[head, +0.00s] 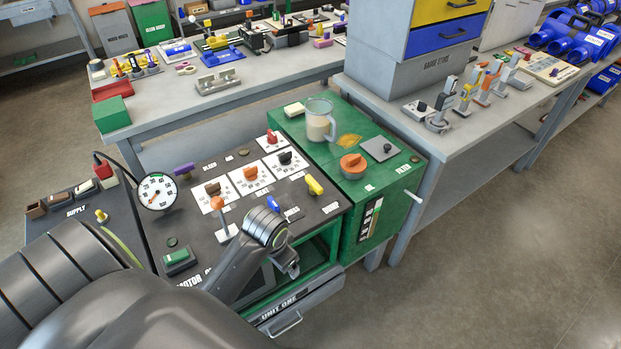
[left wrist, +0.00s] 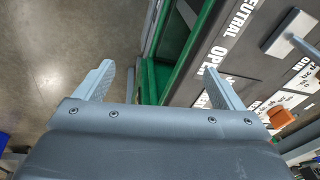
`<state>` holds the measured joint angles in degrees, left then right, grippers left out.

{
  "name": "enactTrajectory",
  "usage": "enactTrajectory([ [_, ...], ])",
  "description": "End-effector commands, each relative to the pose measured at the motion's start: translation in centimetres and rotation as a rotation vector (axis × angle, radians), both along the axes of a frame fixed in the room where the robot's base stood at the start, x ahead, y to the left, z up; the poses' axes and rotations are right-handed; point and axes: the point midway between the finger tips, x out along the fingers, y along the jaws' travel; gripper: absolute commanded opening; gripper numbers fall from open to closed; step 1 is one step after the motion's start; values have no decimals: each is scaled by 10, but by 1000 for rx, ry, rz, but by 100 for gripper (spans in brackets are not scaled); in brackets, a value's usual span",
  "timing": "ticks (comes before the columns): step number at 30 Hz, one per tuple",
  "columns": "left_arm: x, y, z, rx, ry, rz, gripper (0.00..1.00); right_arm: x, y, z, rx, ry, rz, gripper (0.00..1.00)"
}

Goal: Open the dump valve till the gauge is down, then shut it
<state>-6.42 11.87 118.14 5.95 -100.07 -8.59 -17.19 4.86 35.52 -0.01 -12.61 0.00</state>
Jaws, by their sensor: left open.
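The round white gauge (head: 157,190) stands at the left of the dark control panel (head: 215,255); its needle is too small to read surely. A blue valve handle (head: 273,203) and a yellow valve handle (head: 314,186) sit near the panel's right front edge. The label near the yellow one looks like "DUMP", but it is small. My left gripper (head: 288,268) is beyond the panel's front edge, below and apart from both handles. In the left wrist view its two fingers (left wrist: 160,92) are spread with nothing between them. My right gripper is not in view.
An orange-knobbed lever (head: 218,205) stands beside my left wrist. Knobs on white plates (head: 250,175) lie behind it. A green cabinet (head: 345,195) with a jug (head: 319,120) and an orange knob (head: 353,165) adjoins at right. Floor is clear at lower right.

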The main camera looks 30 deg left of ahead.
Motion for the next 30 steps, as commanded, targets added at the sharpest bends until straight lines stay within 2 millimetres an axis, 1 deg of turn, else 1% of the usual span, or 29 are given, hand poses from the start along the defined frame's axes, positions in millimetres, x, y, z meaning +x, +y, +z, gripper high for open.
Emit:
enactTrajectory([
  [1,14,3,1,3,8,-15,90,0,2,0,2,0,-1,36],
  [5,47,11,6,8,37,-51,90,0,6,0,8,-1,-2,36],
  [8,79,18,14,12,64,-82,90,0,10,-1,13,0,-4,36],
  [10,104,25,24,13,86,-102,90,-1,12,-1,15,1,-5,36],
  [12,129,32,38,12,109,-121,90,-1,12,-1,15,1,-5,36],
  [14,150,37,52,9,127,-136,90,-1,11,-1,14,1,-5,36],
  [15,164,41,63,6,138,-143,90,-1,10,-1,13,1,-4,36],
  [17,183,47,82,-1,155,-155,90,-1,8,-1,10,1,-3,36],
  [18,196,50,95,-7,164,-161,90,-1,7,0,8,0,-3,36],
  [20,211,54,114,-18,178,-171,90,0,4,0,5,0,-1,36],
  [21,220,57,127,-25,185,-175,90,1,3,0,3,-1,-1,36],
  [24,237,62,154,-44,198,-186,90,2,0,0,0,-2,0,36],
  [27,246,65,173,-61,206,-192,90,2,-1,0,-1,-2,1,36],
  [30,250,66,181,-69,210,-196,90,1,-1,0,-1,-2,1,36],
])
